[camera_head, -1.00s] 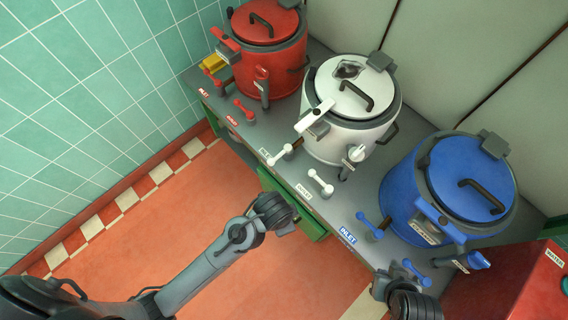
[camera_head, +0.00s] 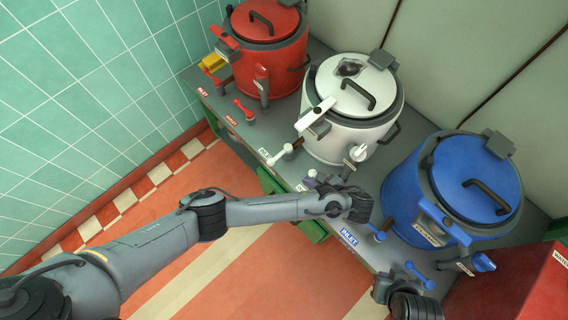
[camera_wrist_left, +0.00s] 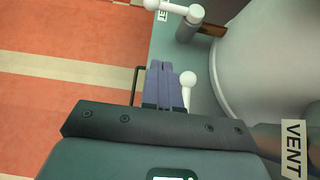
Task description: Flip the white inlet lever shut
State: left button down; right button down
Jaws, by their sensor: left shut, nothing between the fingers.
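The white inlet lever (camera_head: 280,154) lies at the bench's front edge, before the white kettle (camera_head: 352,105). Its arm points toward the front left from its post; it also shows at the top of the wrist view (camera_wrist_left: 174,8). My left gripper (camera_head: 312,181) is shut and empty, beyond the inlet lever's right side, at the white outlet lever. The gripper mostly hides that outlet lever in the head view. In the wrist view, a white knob (camera_wrist_left: 187,79) stands just right of the shut fingers (camera_wrist_left: 164,72); contact is unclear. My right wrist (camera_head: 408,300) shows at the bottom; its fingers are not clear.
The red kettle (camera_head: 268,55) with red levers stands to the left, the blue kettle (camera_head: 458,185) with blue levers to the right. A yellow block (camera_head: 213,62) sits by the red kettle. The floor before the bench is open. A red box (camera_head: 525,280) stands lower right.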

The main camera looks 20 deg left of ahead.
aim_at(280, 154)
pick_arm(q)
jog(key=shift+w+a, duration=0.1)
dwell(0.3)
jog(key=b+x, duration=0.5)
jog(key=shift+f, duration=0.35)
jog(key=b+x, duration=0.1)
jog(key=x, duration=0.3)
jog(key=shift+a, duration=0.35)
jog(key=a, duration=0.1)
jog(key=w+a+b, duration=0.1)
jog(key=shift+w+a+r, duration=0.2)
jog(key=shift+a+r, duration=0.15)
jog(key=shift+w+a+r, duration=0.15)
jog(key=shift+w+a, duration=0.05)
jog(key=shift+a, duration=0.3)
